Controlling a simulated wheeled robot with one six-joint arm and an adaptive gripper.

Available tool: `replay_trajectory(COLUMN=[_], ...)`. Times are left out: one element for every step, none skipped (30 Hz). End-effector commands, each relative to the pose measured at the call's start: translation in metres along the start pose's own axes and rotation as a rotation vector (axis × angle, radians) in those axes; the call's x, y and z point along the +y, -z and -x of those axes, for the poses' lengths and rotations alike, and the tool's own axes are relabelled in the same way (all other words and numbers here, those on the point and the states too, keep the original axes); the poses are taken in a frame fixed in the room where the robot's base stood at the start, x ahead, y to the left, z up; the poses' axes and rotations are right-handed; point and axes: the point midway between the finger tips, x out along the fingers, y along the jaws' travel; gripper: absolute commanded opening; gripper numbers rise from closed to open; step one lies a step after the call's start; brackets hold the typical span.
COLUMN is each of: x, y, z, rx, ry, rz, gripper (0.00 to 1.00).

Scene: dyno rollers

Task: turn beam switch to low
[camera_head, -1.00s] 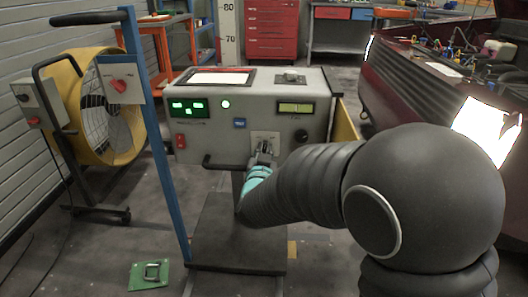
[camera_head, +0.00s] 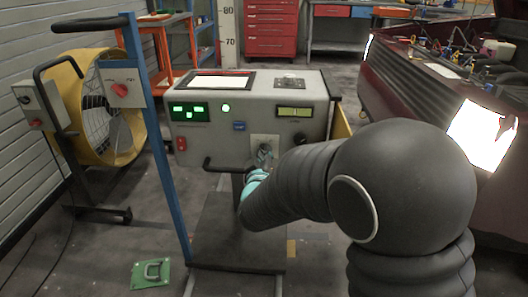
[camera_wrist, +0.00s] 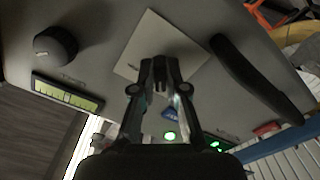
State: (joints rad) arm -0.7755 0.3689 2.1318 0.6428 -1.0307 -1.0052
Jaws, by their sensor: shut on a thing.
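The beam switch sits on a pale square plate (camera_head: 257,141) on the front of the grey tester console (camera_head: 215,145). My gripper (camera_head: 264,152) is at this plate, and in the wrist view (camera_wrist: 160,72) its two fingers are closed together in front of the plate (camera_wrist: 150,40). They are shut on the small dark beam switch, which is mostly hidden between the fingertips. I cannot read which position it is in. The red car's headlight (camera_head: 478,133) glows bright white at the right.
A black knob (camera_wrist: 55,46) and a yellow-green display (camera_wrist: 66,93) are beside the plate. A black handle bar (camera_wrist: 256,78) lies on its other side. A blue post (camera_head: 160,140) and yellow fan (camera_head: 98,110) stand left.

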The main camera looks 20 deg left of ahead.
Motion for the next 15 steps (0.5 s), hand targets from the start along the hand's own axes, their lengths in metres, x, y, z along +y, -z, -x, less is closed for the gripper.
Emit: replay_trajectory(x=[0.0021, 0.0021, 0.002, 0.002, 0.0019, 0.0019, 0.0018, 0.0018, 0.0017, 0.0017, 0.0017, 0.0016, 0.0016, 0.0016, 0.0015], y=[0.0033, 0.0033, 0.0032, 0.0031, 0.0031, 0.003, 0.003, 0.003, 0.0029, 0.0029, 0.0029, 0.0028, 0.0028, 0.0028, 0.0028], z=[-0.0026, -0.0026, -0.0026, -0.0026, -0.0026, -0.0026, -0.0026, -0.0026, -0.0026, -0.0026, -0.0026, -0.0026, -0.0026, -0.0026, -0.0026], rx=[0.005, 0.005, 0.005, 0.005, 0.005, 0.005, 0.005, 0.005, 0.006, 0.006, 0.006, 0.006, 0.006, 0.006, 0.006], ry=[-0.004, -0.004, -0.004, -0.004, -0.004, -0.004, -0.004, -0.004, -0.004, -0.004, -0.004, -0.004, -0.004, -0.004, -0.004], rz=[0.015, 0.024, 0.036, 0.044, 0.05, 0.057, 0.061, 0.065, 0.069, 0.071, 0.073, 0.075, 0.075, 0.076, 0.076], gripper=[0.0, 0.0, 0.0, 0.0, 0.0, 0.0, 0.0, 0.0, 0.0, 0.0, 0.0, 0.0, 0.0, 0.0, 0.0])
